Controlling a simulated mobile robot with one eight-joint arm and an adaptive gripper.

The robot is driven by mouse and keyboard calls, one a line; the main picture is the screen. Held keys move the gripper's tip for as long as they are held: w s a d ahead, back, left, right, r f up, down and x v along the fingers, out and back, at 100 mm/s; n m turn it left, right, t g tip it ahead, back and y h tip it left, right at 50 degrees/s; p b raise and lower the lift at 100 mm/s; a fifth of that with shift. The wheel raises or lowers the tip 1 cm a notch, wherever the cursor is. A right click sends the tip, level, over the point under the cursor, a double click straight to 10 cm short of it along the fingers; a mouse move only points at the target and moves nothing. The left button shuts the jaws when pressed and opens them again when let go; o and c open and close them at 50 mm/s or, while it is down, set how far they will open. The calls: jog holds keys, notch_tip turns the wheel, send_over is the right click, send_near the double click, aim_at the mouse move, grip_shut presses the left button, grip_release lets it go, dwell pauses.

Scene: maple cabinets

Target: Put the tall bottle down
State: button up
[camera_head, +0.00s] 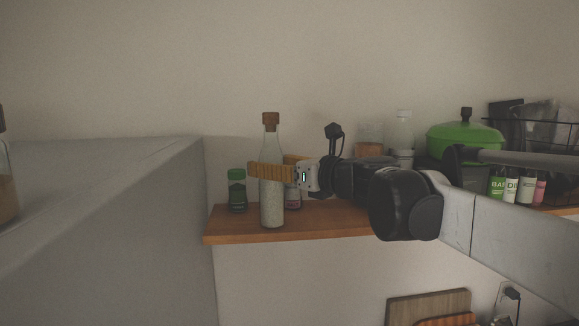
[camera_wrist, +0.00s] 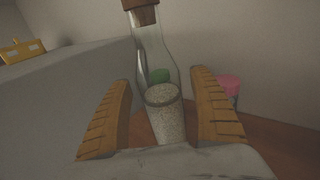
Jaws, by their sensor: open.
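The tall bottle (camera_head: 271,205) is clear glass with a brown cork top and pale grains inside. It stands upright on the wooden shelf (camera_head: 230,238), near its front left part. My gripper (camera_head: 272,168) reaches in from the right with its two ribbed yellow fingers on either side of the bottle. In the wrist view the tall bottle (camera_wrist: 166,121) is between the fingers of my gripper (camera_wrist: 163,105), with gaps visible on both sides. The gripper is open. The near finger hides part of the bottle in the head view.
A green-capped jar (camera_head: 237,193) stands left of the bottle, and a small pink-capped jar (camera_wrist: 229,86) sits behind the right finger. A clear bottle (camera_head: 403,135) and a green pot (camera_head: 465,141) stand farther right. A grey cabinet block (camera_head: 150,215) rises at left.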

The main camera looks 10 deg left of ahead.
jog(key=b+v, duration=0.2)
jog(key=v, duration=1)
jog(key=w+d+r+m+t+h, duration=0.15)
jog(key=d+m+t+h, duration=0.5)
jog(key=m, duration=0.65)
jog(key=s+d+f+m+h, duration=0.2)
jog(key=d+f+m+h, duration=0.25)
jog(key=d+m, duration=0.35)
jog(key=s+d+f+m+h, duration=0.25)
jog(key=d+f+m, duration=0.25)
jog(key=d+m, duration=0.3)
jog(key=s+d+f+m+g+h, duration=0.1)
jog(key=s+d+f+m+g, duration=0.15)
jog(key=s+f+m, duration=0.4)
jog(key=s+d+f+m+g+h, duration=0.1)
jog(key=s+f+m+g+h, duration=0.2)
jog(key=f, duration=0.6)
jog(key=s+a+f+m+g+y, duration=0.2)
jog(key=s+f+m, duration=0.2)
jog(key=f, duration=0.2)
jog(key=s+a+f+m+g+y, duration=0.1)
jog(key=s+a+f+m+g, duration=0.1)
jog(key=s+f+m, duration=0.2)
notch_tip(320, 180, down, 3)
jog(key=shift+s+f+g+y, duration=0.15)
jog(key=shift+s+g+y, duration=0.25)
jog(key=shift+s, duration=0.35)
